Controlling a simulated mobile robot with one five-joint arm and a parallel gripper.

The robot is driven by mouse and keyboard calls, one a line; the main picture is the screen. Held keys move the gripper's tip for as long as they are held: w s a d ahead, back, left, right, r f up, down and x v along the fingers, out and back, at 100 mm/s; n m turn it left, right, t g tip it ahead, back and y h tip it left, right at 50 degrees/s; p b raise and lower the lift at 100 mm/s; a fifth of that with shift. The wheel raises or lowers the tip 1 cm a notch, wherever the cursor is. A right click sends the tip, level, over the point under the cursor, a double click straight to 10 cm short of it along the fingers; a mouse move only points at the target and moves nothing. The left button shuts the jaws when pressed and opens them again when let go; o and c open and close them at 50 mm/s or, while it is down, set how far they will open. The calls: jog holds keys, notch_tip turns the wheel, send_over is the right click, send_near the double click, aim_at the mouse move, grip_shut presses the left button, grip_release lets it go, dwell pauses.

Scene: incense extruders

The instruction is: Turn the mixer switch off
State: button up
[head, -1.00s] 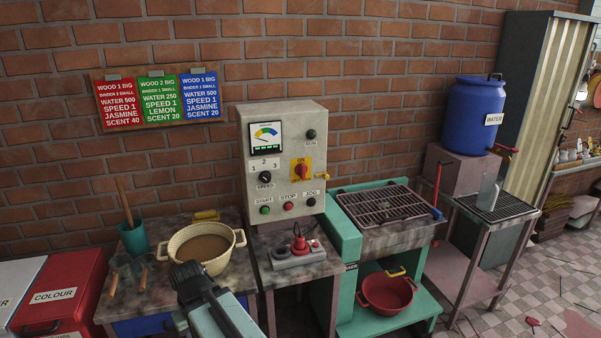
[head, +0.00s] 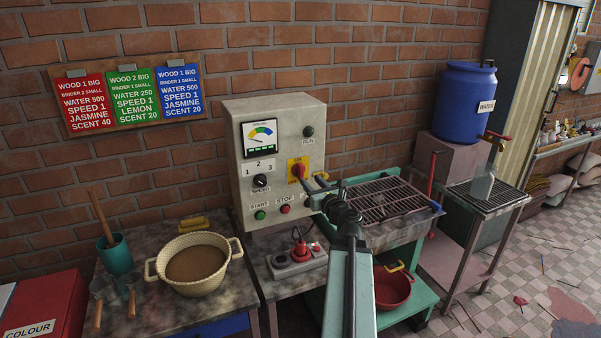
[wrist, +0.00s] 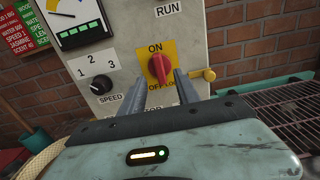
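The mixer switch is a red rotary knob (head: 298,171) on a yellow plate marked ON and OFF, on the front of a grey control box (head: 232,130). In the wrist view the red knob (wrist: 159,68) stands roughly upright, its upper end toward the word ON. My gripper (head: 313,186) is at the lower right of the knob in the head view. In the wrist view my gripper (wrist: 156,84) is open, with one finger to the lower left of the knob and one to its lower right. Nothing is between the fingertips; I cannot tell whether they touch the knob. The fingers partly hide the OFF label.
The black speed knob (head: 260,181) sits left of the switch, with the START button (head: 260,215) and STOP button (head: 285,209) below. A yellow-tipped lever (wrist: 208,74) sticks out right of the box. A beige pot (head: 165,285) stands at lower left.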

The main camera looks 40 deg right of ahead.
aim_at(302, 172)
jog(key=x, duration=0.7)
jog(key=shift+w, duration=0.4)
grip_shut()
